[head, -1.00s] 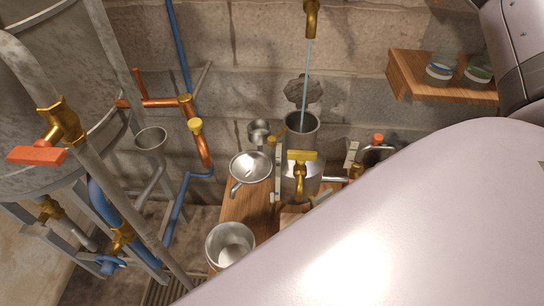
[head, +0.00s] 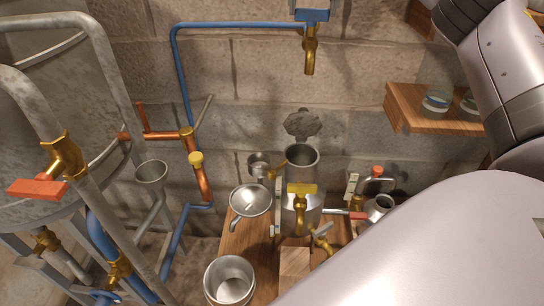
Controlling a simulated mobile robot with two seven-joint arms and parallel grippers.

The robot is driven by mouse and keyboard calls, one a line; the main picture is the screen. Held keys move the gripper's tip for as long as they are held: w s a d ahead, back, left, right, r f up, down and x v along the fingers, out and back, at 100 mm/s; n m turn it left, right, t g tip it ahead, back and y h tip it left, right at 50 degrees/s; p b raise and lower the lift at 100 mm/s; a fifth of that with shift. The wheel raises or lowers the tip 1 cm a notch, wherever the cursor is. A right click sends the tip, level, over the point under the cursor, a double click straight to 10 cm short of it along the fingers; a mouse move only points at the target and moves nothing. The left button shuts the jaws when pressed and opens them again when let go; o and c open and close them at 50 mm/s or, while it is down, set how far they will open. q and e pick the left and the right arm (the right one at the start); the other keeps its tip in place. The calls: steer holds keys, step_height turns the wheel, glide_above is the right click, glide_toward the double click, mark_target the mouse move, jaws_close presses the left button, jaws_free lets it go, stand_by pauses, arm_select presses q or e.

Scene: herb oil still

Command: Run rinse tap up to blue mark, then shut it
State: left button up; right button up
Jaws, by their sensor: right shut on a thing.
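The brass rinse tap (head: 310,55) hangs from the wall at the top, fed by a blue pipe. My right gripper (head: 311,4) shows only as grey parts at that edge, shut on the blue handle. No water runs from the spout. Below stands the open metal cylinder (head: 302,158), upright, with a pale upright strip (head: 277,205) at its left side. I cannot make out its water level or a blue mark. My left gripper is out of view.
A funnel (head: 250,200) and a metal pot (head: 229,280) are left of the cylinder. A yellow-handled brass tap (head: 301,192) is on its front. The big still (head: 45,120) fills the left. A wooden shelf (head: 430,122) with jars is at right. My arm covers the lower right.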

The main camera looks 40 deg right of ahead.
steer(key=shift+d+m, duration=0.1)
steer(key=shift+m, duration=0.2)
steer(key=o, duration=0.9)
steer(key=shift+o, duration=0.2)
steer(key=shift+r, duration=0.1)
steer(key=v, duration=0.7)
